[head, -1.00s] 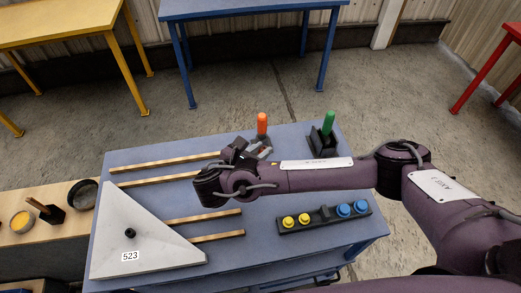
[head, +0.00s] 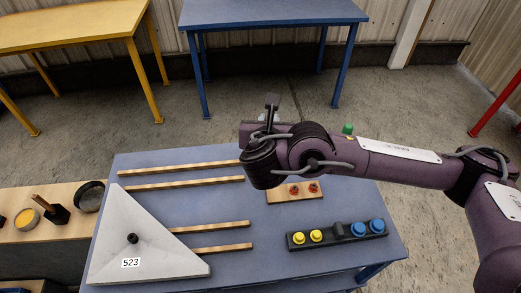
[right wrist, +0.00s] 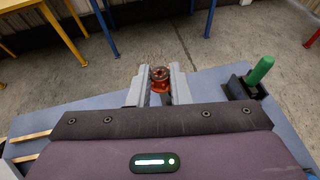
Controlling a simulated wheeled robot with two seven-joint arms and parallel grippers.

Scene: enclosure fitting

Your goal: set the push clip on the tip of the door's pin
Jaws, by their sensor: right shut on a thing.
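My right gripper (right wrist: 159,97) is raised over the far part of the blue worktable. In the head view my wrist hides this orange piece. A pale triangular panel (head: 165,247) marked 523 lies at the left, with a black round peg (head: 132,238). I see no clear door pin. My left gripper is out of view.
Wooden strips (head: 185,168) lie across the table. A bar with yellow and blue buttons (head: 338,235) is at the front right. A green handle (right wrist: 261,70) stands in a black holder at the far right. A side bench (head: 62,236) holds small containers.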

